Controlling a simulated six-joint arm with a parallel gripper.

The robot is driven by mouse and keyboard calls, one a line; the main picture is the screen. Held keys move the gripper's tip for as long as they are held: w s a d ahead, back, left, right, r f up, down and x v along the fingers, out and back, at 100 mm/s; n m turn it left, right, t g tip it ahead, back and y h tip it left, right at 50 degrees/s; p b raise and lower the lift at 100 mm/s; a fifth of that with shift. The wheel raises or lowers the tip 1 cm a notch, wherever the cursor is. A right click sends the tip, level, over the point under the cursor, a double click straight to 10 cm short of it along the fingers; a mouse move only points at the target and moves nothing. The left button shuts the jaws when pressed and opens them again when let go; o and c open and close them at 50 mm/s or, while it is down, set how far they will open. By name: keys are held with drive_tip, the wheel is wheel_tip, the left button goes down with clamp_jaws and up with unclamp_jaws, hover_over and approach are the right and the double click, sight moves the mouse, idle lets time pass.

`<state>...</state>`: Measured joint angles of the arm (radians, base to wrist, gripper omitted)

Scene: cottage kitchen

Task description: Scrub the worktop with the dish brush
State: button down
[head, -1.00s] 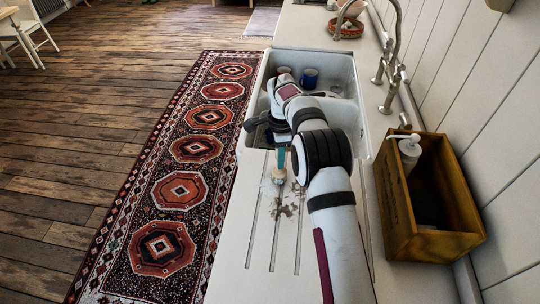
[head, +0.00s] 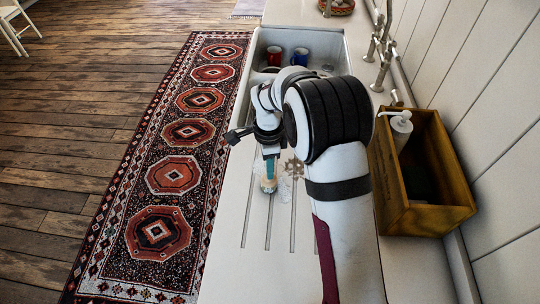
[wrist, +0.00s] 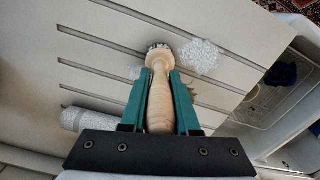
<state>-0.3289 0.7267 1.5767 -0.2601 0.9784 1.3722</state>
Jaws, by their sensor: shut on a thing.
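My gripper (head: 270,158) is shut on the wooden handle of the dish brush (wrist: 158,95), between its teal fingers in the wrist view. The brush (head: 268,184) points down, with its bristle end at the grooved worktop (head: 232,215); I cannot tell how hard it presses. White foam (wrist: 200,57) lies beside the brush head. A brown dirt patch (head: 293,166) shows just right of and beyond the brush in the head view. In the wrist view the brush and a finger partly hide this dirt.
A wooden crate (head: 440,218) holding a white pump bottle (head: 399,128) stands right, by the wall. The near left worktop is clear.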

drive_tip(key=shift+s+d, duration=1.4)
drive_tip(key=shift+d, duration=1.15)
drive_tip(key=w, duration=1.3)
drive_tip(key=d, duration=0.5)
drive_tip(key=s, duration=1.4)
wheel_tip(320, 180, up, 8)
drive_tip(key=shift+w, duration=0.35)
drive_tip(key=shift+r, duration=0.1)
